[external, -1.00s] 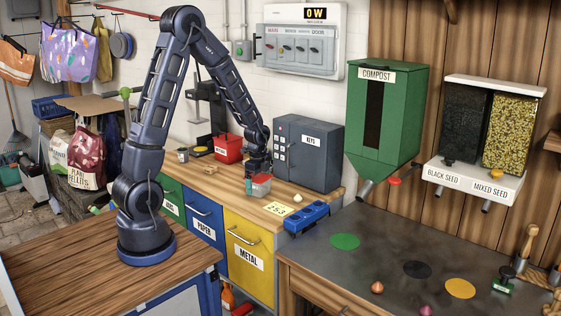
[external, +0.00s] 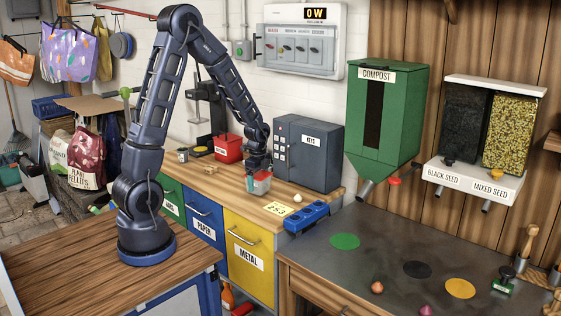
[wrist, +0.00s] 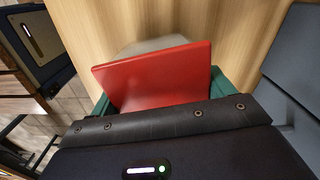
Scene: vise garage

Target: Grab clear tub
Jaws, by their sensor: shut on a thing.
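The clear tub (external: 260,187) has a red lid and a pale, see-through body. It is at my gripper, above or on the wooden counter in front of the grey key cabinet. My gripper (external: 256,180) is shut on the tub, with a teal finger on its left side. In the wrist view the red lid (wrist: 155,76) lies tilted between the green fingers, with a pale part of the tub (wrist: 152,46) beyond it. The lower part of my gripper's grip is hidden there by the dark housing.
The grey key cabinet (external: 309,153) stands close behind on the right. A red box (external: 228,148) is behind on the left. A pale, bulb-like item (external: 297,197), a yellow note (external: 278,209) and a blue holder (external: 307,217) lie to the right.

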